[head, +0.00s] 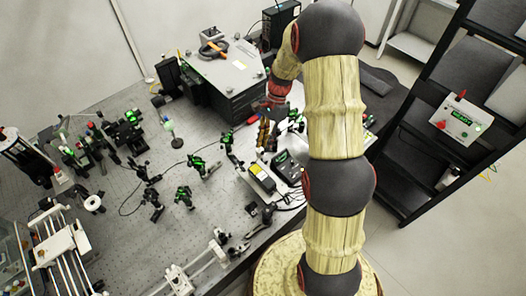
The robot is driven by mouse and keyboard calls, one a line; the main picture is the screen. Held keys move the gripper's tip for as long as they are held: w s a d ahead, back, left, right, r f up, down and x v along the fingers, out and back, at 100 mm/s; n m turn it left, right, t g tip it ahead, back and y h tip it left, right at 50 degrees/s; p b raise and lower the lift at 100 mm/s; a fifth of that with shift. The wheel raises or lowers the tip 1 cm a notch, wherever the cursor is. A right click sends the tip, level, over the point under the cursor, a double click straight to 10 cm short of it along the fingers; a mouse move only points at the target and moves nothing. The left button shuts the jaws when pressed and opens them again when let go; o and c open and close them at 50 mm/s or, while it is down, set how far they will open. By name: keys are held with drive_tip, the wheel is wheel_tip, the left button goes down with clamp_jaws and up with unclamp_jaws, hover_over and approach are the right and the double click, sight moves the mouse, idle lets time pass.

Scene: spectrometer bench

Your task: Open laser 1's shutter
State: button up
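My arm rises in front of the bench and bends down to the left, with its dark and red wrist over the bench's back right part. My gripper (267,132) appears small below the wrist, by a cluster of small parts; its fingers are too small to tell open from shut. I cannot make out which device is laser 1, nor its shutter. A large grey-topped black housing (212,78) stands left of the wrist.
The perforated optical bench (130,235) carries several black and green mounts (198,165) at its middle and left. A white rail assembly (62,250) stands at the front left. Floor is clear between bench and shelf.

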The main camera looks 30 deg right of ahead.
sight(263, 152)
drive_tip(key=shift+x, duration=2.3)
drive_tip(key=c, duration=0.4)
clamp_jaws()
